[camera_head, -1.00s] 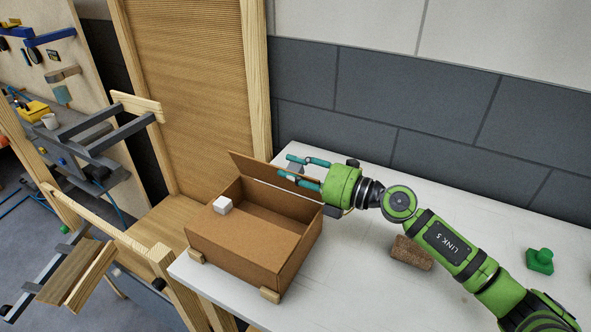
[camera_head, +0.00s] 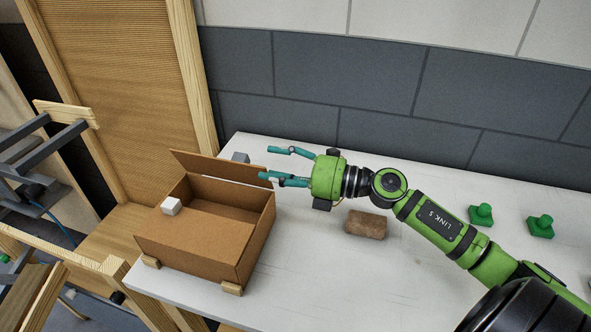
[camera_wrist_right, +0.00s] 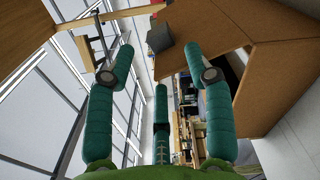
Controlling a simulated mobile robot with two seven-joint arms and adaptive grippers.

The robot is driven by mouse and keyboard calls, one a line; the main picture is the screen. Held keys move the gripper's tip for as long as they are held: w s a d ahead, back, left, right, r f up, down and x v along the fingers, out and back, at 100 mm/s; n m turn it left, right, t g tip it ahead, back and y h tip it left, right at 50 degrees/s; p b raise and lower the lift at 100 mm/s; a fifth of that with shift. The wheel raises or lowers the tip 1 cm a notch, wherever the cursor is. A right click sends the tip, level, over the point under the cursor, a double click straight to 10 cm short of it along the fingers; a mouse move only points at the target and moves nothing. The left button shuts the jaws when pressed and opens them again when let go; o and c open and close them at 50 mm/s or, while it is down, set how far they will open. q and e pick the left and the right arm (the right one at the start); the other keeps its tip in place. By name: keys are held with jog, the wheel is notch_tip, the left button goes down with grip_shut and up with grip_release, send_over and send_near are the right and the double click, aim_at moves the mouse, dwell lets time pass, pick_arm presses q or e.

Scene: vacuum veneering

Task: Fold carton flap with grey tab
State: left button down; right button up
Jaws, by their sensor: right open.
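The open brown carton (camera_head: 205,245) sits at the left end of the white table. Its back flap (camera_head: 215,172) stands up, tilted outward. The grey tab (camera_head: 240,157) shows just behind the flap; in the wrist view the grey tab (camera_wrist_right: 173,58) lies beyond the fingertips, beside brown cardboard (camera_wrist_right: 265,60). A white cube (camera_head: 171,206) rests at the carton's left side, by a brown panel covering the front part of the opening. My right gripper (camera_head: 265,162) is open and empty, its teal fingers apart, just right of the flap and tab. My left gripper is not in view.
A brown block (camera_head: 366,225) lies on the table below my right wrist. Two green knobbed pieces (camera_head: 482,215) (camera_head: 540,226) stand farther right. Small wooden blocks (camera_head: 231,288) sit at the carton's base. A dark grey wall (camera_head: 350,95) runs behind the white table (camera_head: 310,290).

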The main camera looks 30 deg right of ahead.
jog(key=shift+v, duration=2.05)
